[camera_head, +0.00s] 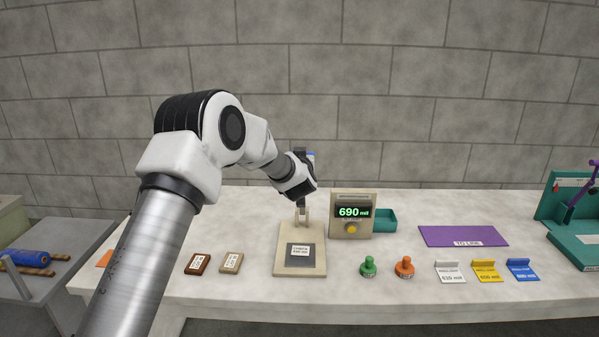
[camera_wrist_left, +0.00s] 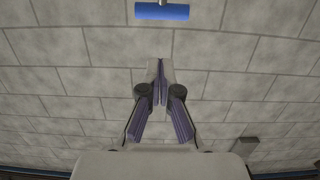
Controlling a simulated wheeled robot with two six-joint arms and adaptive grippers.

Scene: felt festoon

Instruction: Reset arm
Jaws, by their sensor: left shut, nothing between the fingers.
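My left arm comes in from the left in the head view and reaches over the table. My left gripper (camera_head: 301,153) is at its far end, above a beige stand (camera_head: 287,268) with a dark labelled plate, and its fingers are partly hidden by the wrist. In the left wrist view the fingers of my left gripper (camera_wrist_left: 160,72) are together, with nothing between them. A blue bar (camera_wrist_left: 162,11) shows beyond the fingertips, apart from them, against the block wall. My right gripper is not in view.
Beside the stand is a beige display box (camera_head: 340,203) reading 690 mil. On the white table (camera_head: 400,211) are a green stamp (camera_head: 369,266), an orange stamp (camera_head: 404,267), a purple mat (camera_head: 463,236), several coloured tags, and a teal device (camera_head: 567,213) at far right.

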